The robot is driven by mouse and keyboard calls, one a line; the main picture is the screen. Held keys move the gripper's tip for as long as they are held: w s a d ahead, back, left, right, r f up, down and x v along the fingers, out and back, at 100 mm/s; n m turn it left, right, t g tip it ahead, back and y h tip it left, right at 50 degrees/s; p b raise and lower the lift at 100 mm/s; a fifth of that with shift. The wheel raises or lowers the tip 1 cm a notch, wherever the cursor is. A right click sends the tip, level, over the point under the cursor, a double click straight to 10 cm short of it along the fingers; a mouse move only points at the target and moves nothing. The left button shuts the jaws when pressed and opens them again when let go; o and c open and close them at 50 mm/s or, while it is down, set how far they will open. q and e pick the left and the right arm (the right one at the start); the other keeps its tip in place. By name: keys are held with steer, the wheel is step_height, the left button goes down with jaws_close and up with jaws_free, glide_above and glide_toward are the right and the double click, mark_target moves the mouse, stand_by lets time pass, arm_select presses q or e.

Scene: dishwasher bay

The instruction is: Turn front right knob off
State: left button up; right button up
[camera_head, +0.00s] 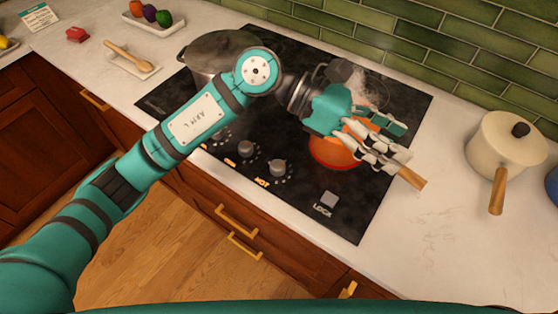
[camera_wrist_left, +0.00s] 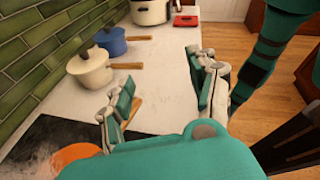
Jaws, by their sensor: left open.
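The black cooktop (camera_head: 300,205) has a row of dark knobs along its front edge. The rightmost visible knob (camera_head: 278,167) is beside an orange "HOT" label; another knob (camera_head: 246,148) is to its left. Which way the knobs are turned is too small to tell. An orange pan (camera_head: 332,152) with a wooden handle sits at the cooktop's right side, with pale steam behind it. My left gripper (camera_head: 397,146) is open above this pan, up and right of the knobs, and partly hides it. It also shows open in the left wrist view (camera_wrist_left: 160,92). My right gripper is out of view.
A grey pot (camera_head: 212,52) stands at the back left of the cooktop. A cream pot (camera_head: 508,143) stands on the counter to the right; a blue pot (camera_wrist_left: 112,42) is beyond it. Counter between cooktop and cream pot is clear.

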arm_select(q)
step_height(320, 180, down, 4)
steer(key=w+a+f+m+t+y, duration=0.1)
steer(key=w+a+m+y, duration=0.1)
steer(key=a+y, duration=0.15)
steer(key=m+t+y, duration=0.1)
steer(key=t+y, duration=0.4)
steer(key=y, duration=0.5)
glide_above(278, 164)
step_height(278, 164, down, 2)
step_height(278, 164, down, 16)
steer(key=p, duration=0.5)
steer(key=shift+s+r, duration=0.1)
steer(key=shift+r, duration=0.15)
steer(key=shift+f, duration=0.65)
steer(key=c, duration=1.2)
steer(key=shift+o, duration=0.2)
